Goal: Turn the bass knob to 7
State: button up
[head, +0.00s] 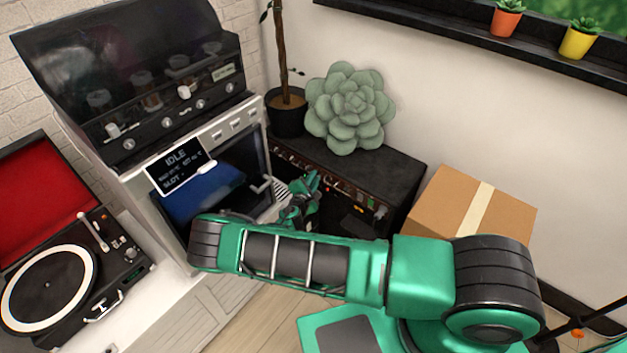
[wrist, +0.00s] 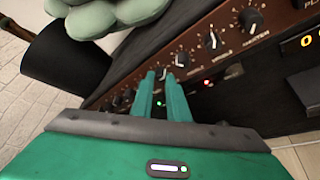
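The black amplifier (head: 395,172) stands on the floor against the wall, a green plush succulent on top. In the wrist view its brown control panel (wrist: 232,32) runs diagonally with a row of black knobs; the large one near the upper right (wrist: 251,18) reads as master. I cannot read which knob is bass. My gripper (wrist: 160,76) is at the panel, its two green fingers a small gap apart. A knob seems to lie at or between the fingertips, mostly hidden; I cannot tell whether they touch it. In the head view my gripper (head: 307,185) is at the panel's front.
A cardboard box (head: 470,215) stands right of the amplifier. A plant pot (head: 287,115) is to its left, beside the oven-like machine (head: 215,185). A turntable (head: 50,285) is at far left. The plush succulent (head: 350,110) overhangs the amplifier's top.

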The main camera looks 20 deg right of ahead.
grip_shut()
jog(key=shift+w+a+r+n+g+h, duration=0.1)
jog(key=shift+n+g+h, duration=0.15)
jog(key=shift+n+g, duration=0.6)
jog(key=shift+w+r+n+g+h, duration=0.1)
jog(key=shift+n+g+h, duration=0.15)
jog(key=shift+n+g, duration=0.6)
jog(key=shift+n+t, duration=0.3)
jog(key=shift+n, duration=0.1)
jog(key=o, duration=0.7)
grip_release()
jog(key=shift+c, duration=0.2)
